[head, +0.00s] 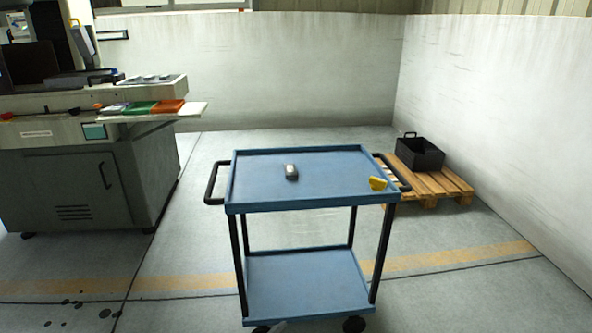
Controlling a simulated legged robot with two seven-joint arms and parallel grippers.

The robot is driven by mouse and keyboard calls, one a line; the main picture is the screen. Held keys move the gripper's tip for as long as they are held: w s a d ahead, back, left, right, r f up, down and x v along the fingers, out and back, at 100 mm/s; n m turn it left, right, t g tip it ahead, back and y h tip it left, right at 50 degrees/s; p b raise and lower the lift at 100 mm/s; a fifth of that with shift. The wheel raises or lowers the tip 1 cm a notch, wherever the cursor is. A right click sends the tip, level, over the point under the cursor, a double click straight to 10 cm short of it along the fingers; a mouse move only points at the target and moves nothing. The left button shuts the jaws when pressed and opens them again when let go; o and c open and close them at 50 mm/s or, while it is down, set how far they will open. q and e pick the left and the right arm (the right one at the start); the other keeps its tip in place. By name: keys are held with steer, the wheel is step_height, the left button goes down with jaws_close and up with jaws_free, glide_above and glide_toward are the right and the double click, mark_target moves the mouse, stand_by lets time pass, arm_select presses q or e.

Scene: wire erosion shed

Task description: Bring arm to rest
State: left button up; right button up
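A small yellow object (378,183) sits at the shelf's front right corner. The lower shelf (305,283) is empty.
A grey machine cabinet (85,180) stands at the left, with coloured items on its ledge. A wooden pallet (432,187) behind the cart at right bears a black bin (420,153). White walls close off the back and right. Floor in front is mostly clear.

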arm_select(q)
steer(key=s+a+r+m+g+y+p, duration=0.1)
steer(key=s+a+m+g+y, duration=0.15)
steer(key=s+m, duration=0.4)
steer(key=s+a+m+g+y+p, duration=0.1)
steer(key=s+a+m+g+p, duration=0.1)
steer(key=s+a+m+g, duration=0.4)
steer(key=s+a+r+m+y+p, duration=0.25)
steer(key=s+a+r+m, duration=0.4)
steer(key=s+r, duration=0.45)
step_height(320, 180, up, 40)
steer(key=m+g+p, duration=0.1)
steer(key=p, duration=3.6)
steer(key=shift+f, duration=0.2)
arm_select(e)
steer(key=w+v, duration=0.3)
steer(key=v, duration=1.1)
steer(key=w+r+v, duration=0.1)
steer(key=w+v, duration=0.2)
steer(key=v, duration=1.1)
steer(key=w+r+v, duration=0.1)
steer(key=w+v, duration=0.2)
steer(key=v, duration=1.1)
steer(key=shift+w+r, duration=0.2)
steer(key=shift+r, duration=0.2)
arm_select(q)
steer(key=shift+w, duration=0.1)
